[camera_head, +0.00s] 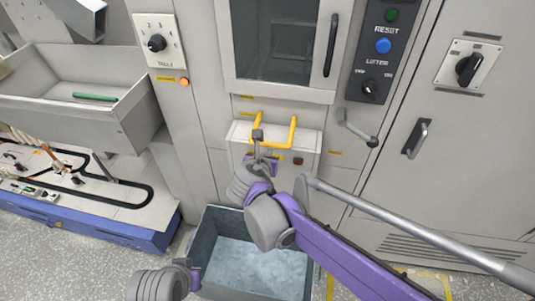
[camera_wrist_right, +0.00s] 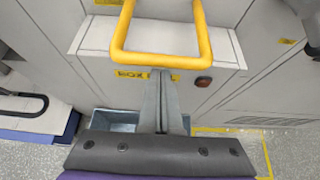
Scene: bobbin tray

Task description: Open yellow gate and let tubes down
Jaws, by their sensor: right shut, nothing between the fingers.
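The yellow gate handle (camera_head: 292,134) is a U-shaped bar on the front of a pale box below the cabinet window. It also shows large in the right wrist view (camera_wrist_right: 204,35). My right gripper (camera_head: 258,134) is shut and empty, with its fingertips (camera_wrist_right: 159,72) at the handle's lower bar; I cannot tell whether they touch it. A green tube (camera_head: 95,97) lies in the grey tray (camera_head: 120,112) at the left. Part of my left wrist (camera_head: 160,284) shows at the bottom left; its fingers cannot be made out.
An open blue-grey bin (camera_head: 306,262) stands on the floor below the gate box. A lever (camera_head: 357,128) and a control panel (camera_head: 385,28) are to the right. A blue-edged bench (camera_head: 85,228) with small parts is at the left.

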